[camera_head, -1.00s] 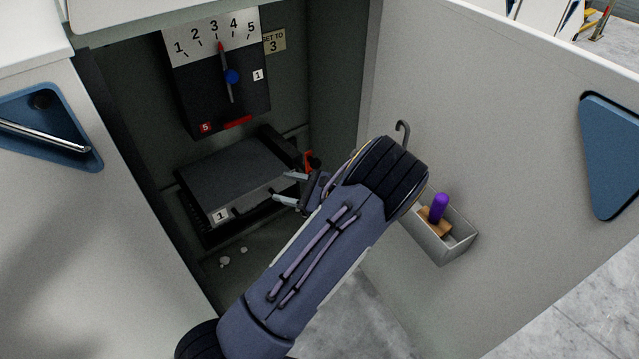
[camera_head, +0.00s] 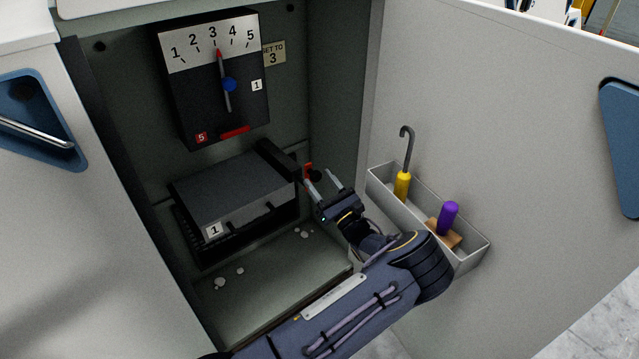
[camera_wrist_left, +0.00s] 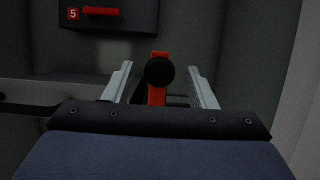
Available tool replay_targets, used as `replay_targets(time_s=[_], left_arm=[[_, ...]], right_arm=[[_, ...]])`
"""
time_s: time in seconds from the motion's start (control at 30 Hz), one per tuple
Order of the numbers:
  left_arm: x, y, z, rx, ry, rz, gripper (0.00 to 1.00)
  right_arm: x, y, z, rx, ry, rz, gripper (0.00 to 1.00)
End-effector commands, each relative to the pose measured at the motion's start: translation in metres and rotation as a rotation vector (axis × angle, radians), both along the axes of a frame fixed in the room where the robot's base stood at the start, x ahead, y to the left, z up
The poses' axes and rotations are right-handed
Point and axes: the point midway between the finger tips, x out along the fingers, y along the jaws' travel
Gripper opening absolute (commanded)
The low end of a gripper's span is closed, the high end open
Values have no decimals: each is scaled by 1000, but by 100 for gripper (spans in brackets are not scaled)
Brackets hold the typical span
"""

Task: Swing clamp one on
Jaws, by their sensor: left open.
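Inside the open cabinet, a dark box (camera_head: 235,188) labelled 1 sits low. A red clamp lever (camera_head: 308,170) with a black round knob (camera_head: 316,175) is at its right side. In the left wrist view the red lever (camera_wrist_left: 157,95) stands upright with its black knob (camera_wrist_left: 159,71) toward me. My left gripper (camera_head: 322,178) is open and empty, just in front of the knob. In the left wrist view its fingers (camera_wrist_left: 160,88) are apart, one on each side of the lever, with gaps. Whether the fingertips reach past the knob is unclear. My right gripper is not in view.
Above is a dial panel (camera_head: 190,103) with its pointer at 3, beside a "SET TO 3" tag (camera_head: 274,54). A door tray (camera_head: 467,259) on the right holds a yellow-handled hook (camera_head: 403,185) and a purple-handled tool (camera_head: 448,216). White fluff (camera_head: 220,283) lies on the cabinet floor.

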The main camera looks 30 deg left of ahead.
Motion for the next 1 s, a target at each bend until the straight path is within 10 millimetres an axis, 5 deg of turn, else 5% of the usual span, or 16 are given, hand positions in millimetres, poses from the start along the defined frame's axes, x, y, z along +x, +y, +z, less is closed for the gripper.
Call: replay_targets(time_s=[0.37,0.73,1.0], left_arm=[[2,6,3,-1,1,0,50],[2,6,2,-1,0,0,2],[2,6,2,-5,-7,1,0]], right_arm=[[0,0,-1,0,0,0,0],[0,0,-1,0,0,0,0],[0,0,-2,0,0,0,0]])
